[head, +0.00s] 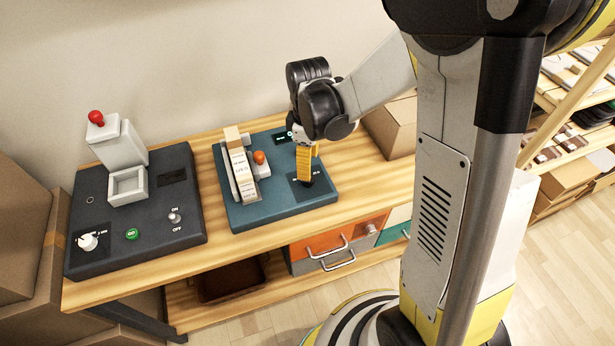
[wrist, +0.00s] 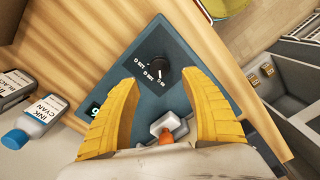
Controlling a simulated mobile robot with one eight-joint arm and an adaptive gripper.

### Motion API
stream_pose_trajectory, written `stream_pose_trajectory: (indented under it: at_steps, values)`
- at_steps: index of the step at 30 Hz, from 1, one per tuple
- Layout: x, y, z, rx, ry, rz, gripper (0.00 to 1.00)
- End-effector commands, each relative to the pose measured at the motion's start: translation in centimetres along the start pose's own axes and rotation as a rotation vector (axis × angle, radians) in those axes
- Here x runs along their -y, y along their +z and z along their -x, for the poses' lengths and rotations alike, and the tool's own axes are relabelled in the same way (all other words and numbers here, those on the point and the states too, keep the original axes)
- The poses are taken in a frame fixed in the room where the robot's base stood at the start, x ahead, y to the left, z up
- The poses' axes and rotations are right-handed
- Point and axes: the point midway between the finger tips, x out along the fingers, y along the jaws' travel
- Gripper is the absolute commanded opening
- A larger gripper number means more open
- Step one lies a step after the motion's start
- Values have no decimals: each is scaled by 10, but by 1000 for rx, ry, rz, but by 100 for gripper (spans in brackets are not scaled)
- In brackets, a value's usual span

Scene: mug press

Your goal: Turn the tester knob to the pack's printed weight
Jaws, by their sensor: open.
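The blue tester (head: 240,212) sits on the wooden bench, with a dark dial plate at its front right. Its black knob (wrist: 158,68) shows in the wrist view, a white pointer mark on it and small printed values around it, too small to read surely. A pale pack (head: 238,163) with a printed label stands on the tester's left part beside an orange-topped lever (head: 259,157); its weight is not legible. My gripper (head: 306,178) points down over the dial plate. In the wrist view its yellow fingers (wrist: 158,80) are open, apart on either side of the knob; contact cannot be told.
A dark press panel (head: 185,222) with switches stands left of the tester. A cardboard box (head: 393,128) is at the bench's right. Ink bottles (wrist: 40,112) lie at left in the wrist view. Drawers (head: 335,240) are below the bench front.

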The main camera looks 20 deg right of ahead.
Motion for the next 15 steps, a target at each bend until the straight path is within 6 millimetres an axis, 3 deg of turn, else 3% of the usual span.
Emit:
stream_pose_trajectory:
  at_steps: [1,6,15]
  values:
    - [0,0,-16,0,0,-1,54]
    - [0,0,-47,0,1,-1,54]
    - [0,0,-68,-1,1,-2,54]
